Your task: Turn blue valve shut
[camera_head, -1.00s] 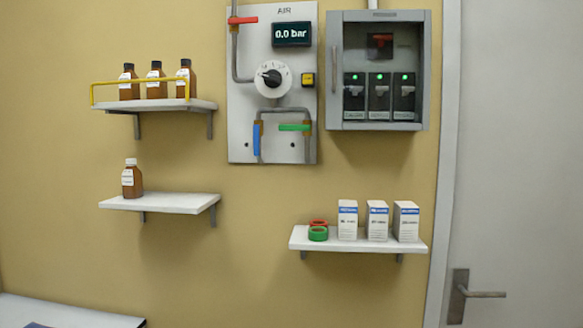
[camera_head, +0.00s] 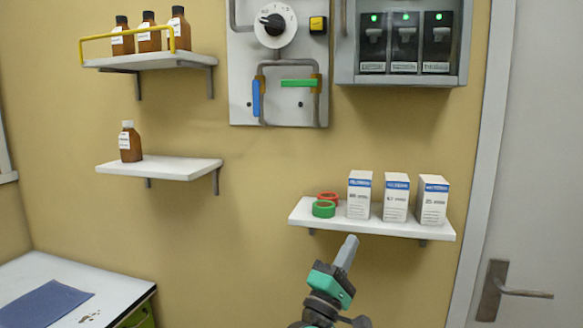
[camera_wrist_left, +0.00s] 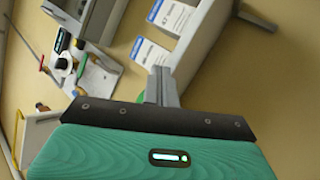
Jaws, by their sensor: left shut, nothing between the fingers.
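The blue valve handle (camera_head: 256,98) stands vertical along the left pipe on the grey wall panel (camera_head: 280,110). The green handle (camera_head: 298,83) beside it lies horizontal. My left gripper (camera_head: 347,246) is shut and empty. It is in front of and just below the right shelf, well below and to the right of the blue handle, and touches neither handle. In the left wrist view the shut fingers (camera_wrist_left: 161,86) point toward the shelf, and the panel appears tilted at the upper left; I cannot make out the blue handle clearly there. My right gripper is not in view.
The right shelf (camera_head: 380,226) holds three white-blue boxes (camera_head: 395,198), a green ring (camera_head: 324,208) and a red ring (camera_head: 328,196). A cabinet (camera_head: 404,80) adjoins the panel. Brown bottles stand on two left shelves. The wall below the panel is clear.

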